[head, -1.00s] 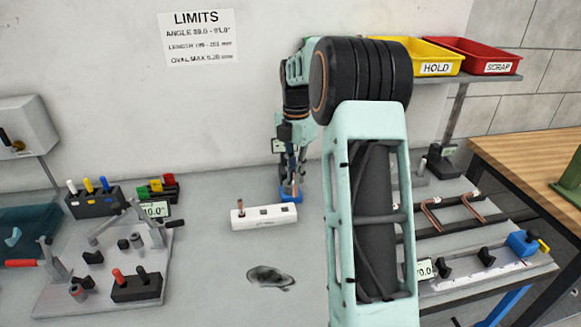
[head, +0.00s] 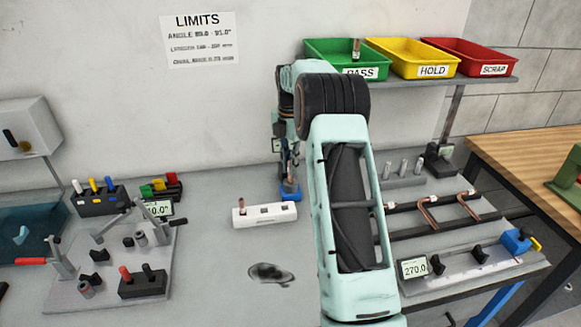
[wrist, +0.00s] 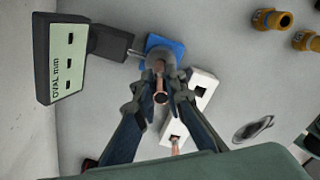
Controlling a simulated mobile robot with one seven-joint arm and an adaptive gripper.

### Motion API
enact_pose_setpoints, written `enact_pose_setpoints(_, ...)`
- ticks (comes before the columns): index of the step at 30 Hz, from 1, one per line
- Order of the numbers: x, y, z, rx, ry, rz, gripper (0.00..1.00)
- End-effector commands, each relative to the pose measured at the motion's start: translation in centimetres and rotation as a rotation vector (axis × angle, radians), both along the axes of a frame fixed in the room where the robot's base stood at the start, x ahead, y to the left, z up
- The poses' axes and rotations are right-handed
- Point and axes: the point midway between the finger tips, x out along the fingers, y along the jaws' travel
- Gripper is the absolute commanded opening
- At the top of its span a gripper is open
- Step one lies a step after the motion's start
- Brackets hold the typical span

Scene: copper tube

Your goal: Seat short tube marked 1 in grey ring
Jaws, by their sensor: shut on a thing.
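My gripper (wrist: 160,97) is shut on a short copper tube (wrist: 160,86), which is seen nearly end-on in the wrist view. The held tube's far end overlaps the grey ring (wrist: 155,57) on its blue base (wrist: 172,44); I cannot tell how deep it sits. No number is readable on the tube. In the head view, my gripper (head: 290,178) is just above the blue base (head: 290,193), and the tube and ring are too small or hidden to make out.
A white slotted block (head: 264,216) beside the blue base holds another copper tube (head: 241,203) upright. The OVAL mm display (wrist: 68,60) stands by the ring. A green PASS bin (head: 322,68) holds a tube. Bent copper tubes (head: 428,212) lie at the right.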

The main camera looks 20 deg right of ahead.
Motion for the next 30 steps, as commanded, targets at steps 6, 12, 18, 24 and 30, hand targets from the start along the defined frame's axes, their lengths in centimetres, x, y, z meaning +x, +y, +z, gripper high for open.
enact_pose_setpoints(6,-0.7,0.0,-1.6,0.006,0.028,-0.001,0.16)
enact_pose_setpoints(12,-0.6,0.0,-1.3,0.005,0.023,-0.001,0.28)
enact_pose_setpoints(18,-0.5,0.0,-1.0,0.004,0.018,-0.001,0.28)
enact_pose_setpoints(24,-0.3,0.0,1.5,0.004,0.014,0.000,0.28)
enact_pose_setpoints(30,-0.3,0.0,4.9,0.004,0.014,-0.001,0.28)
